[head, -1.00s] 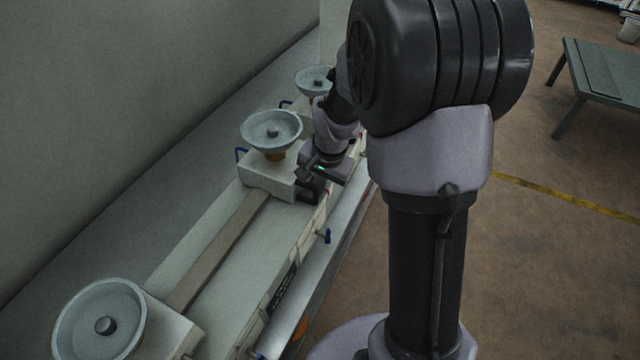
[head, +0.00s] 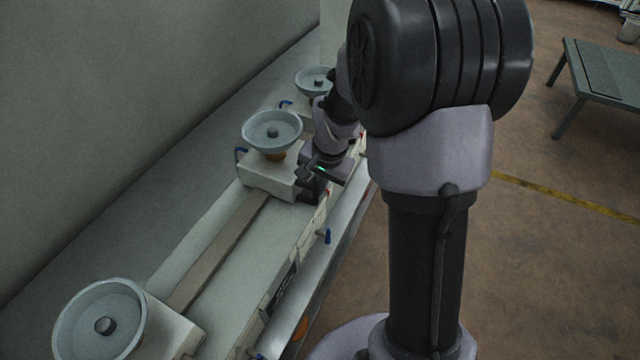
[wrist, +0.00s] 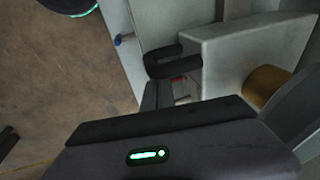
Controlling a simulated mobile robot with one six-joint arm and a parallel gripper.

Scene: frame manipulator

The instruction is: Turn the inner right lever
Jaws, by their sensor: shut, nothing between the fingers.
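Small blue levers stick out from the pale frame (head: 235,255). One blue lever (head: 326,236) is on its right side, nearer the camera than my gripper (head: 306,186). Others are on its left side, at the middle block (head: 240,154) and farther back (head: 286,103). My gripper is shut and empty, low beside the right side of the middle block. A blue lever (wrist: 122,39) shows farther off. I cannot tell whether the fingers touch anything.
Round grey dishes stand on the frame: near left (head: 75,325), middle (head: 290,122) and far (head: 312,76). A grey wall (head: 140,110) runs along the left. Open brown floor (head: 550,270) lies to the right, with a low dark table (head: 605,75) at the back.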

